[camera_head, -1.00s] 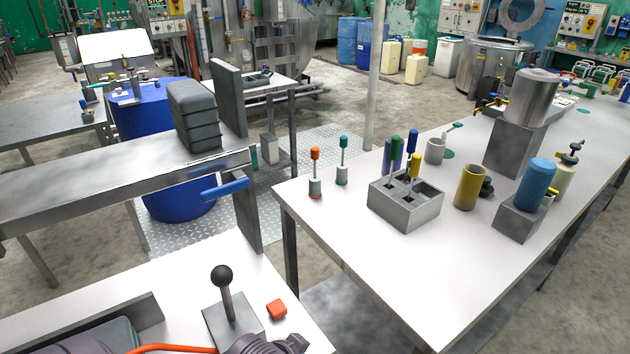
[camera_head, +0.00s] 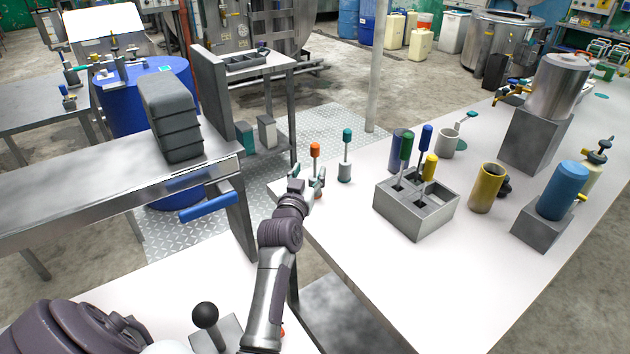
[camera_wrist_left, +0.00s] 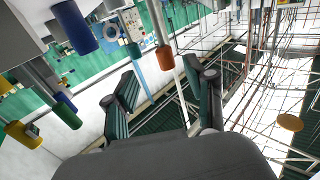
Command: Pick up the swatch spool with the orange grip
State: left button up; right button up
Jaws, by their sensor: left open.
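In the left wrist view the orange grip (camera_wrist_left: 165,58) shows between the two spread fingers (camera_wrist_left: 165,90), without visible contact. A similar spool with a teal grip (camera_head: 346,150) stands just to the right. My right gripper is not in view.
The table's front part is clear. A blue handle (camera_head: 207,203) projects left of my arm.

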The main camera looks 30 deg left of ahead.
aim_at(315, 156)
pick_arm(q)
jog(key=x, duration=0.3)
jog(key=shift+w+f, duration=0.1)
jog(key=shift+f, duration=0.05)
jog(key=shift+w+a, duration=0.2)
jog(key=shift+w, duration=0.1)
jog(key=shift+w+a, duration=0.15)
jog(key=shift+w, duration=0.15)
jog(key=x, duration=0.2)
jog(key=p+x, duration=0.1)
jog(key=x, duration=0.1)
jog(key=shift+w+a+f, duration=0.2)
jog(key=shift+a, duration=0.1)
jog(key=shift+c, duration=0.3)
grip_shut()
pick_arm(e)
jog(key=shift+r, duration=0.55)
